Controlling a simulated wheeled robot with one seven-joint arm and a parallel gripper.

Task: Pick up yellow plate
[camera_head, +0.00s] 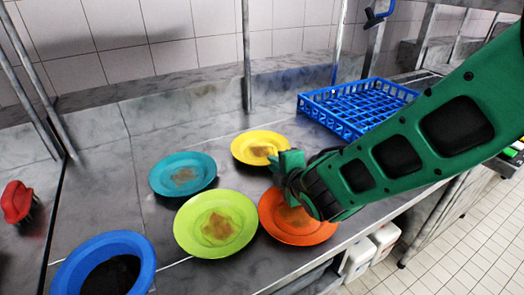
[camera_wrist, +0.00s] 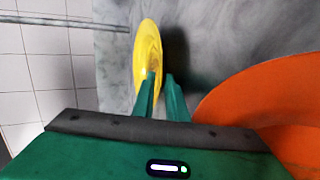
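The yellow plate (camera_head: 262,140) lies on the metal counter at the back of the group of plates, with a brown smear in its middle. In the wrist view the yellow plate (camera_wrist: 147,55) shows as a narrow ellipse ahead of the fingers. My gripper (camera_head: 284,160) is at the plate's near right edge. In the wrist view my gripper (camera_wrist: 162,80) has its fingers a little apart, with the left finger overlapping the plate's lower right rim. The right finger is just outside the rim. I cannot tell whether either finger touches it.
An orange plate (camera_head: 298,229) lies under my wrist, with a lime plate (camera_head: 185,225) and a teal plate (camera_head: 160,176) to the left. A blue rack (camera_head: 350,125) stands behind right. A blue bowl (camera_head: 75,275) and red brush (camera_head: 17,200) are left.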

